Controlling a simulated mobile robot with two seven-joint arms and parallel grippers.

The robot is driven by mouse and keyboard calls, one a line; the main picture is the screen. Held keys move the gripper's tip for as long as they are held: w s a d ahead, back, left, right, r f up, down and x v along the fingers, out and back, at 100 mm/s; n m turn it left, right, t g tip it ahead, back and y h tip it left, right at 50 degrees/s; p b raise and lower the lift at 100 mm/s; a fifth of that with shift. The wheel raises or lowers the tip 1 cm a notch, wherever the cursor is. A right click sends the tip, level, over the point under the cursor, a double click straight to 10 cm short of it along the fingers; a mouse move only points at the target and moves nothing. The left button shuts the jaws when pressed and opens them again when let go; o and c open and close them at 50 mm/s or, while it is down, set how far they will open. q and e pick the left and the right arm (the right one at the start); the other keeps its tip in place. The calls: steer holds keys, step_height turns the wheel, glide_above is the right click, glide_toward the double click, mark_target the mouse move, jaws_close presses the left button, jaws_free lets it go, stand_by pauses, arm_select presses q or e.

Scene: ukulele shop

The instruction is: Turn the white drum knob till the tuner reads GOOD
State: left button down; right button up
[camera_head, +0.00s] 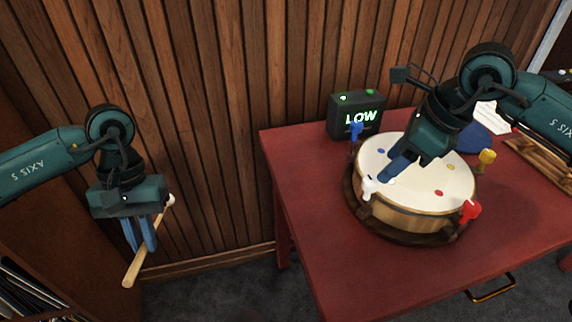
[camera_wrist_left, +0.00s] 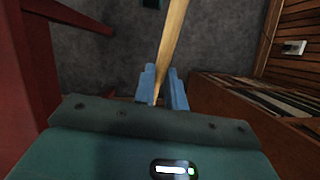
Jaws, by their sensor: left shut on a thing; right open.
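The drum (camera_head: 413,180) sits on the red table with a pale head and coloured dots. Its white knob (camera_head: 370,189) is on the rim at the front left. Blue (camera_head: 356,131), red (camera_head: 469,211) and yellow (camera_head: 487,157) knobs stand around the rim. The tuner (camera_head: 357,114) behind the drum reads LOW in green. My right gripper (camera_head: 391,172) is over the drum head, pointing down and left, apart from the white knob. My left gripper (camera_head: 141,236) is shut on a wooden drumstick (camera_head: 133,269), left of the table; the stick also shows in the left wrist view (camera_wrist_left: 172,45).
The red table (camera_head: 312,208) has clear room left and in front of the drum. A white paper (camera_head: 490,117) and a dark blue object (camera_head: 474,138) lie behind it, partly hidden. A slatted wood wall (camera_head: 235,110) stands behind. A shelf of records (camera_head: 30,290) is at lower left.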

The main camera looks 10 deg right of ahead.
mark_target(372, 180)
steer(key=x, duration=0.6)
steer(key=shift+c, duration=0.2)
steer(key=c, duration=0.9)
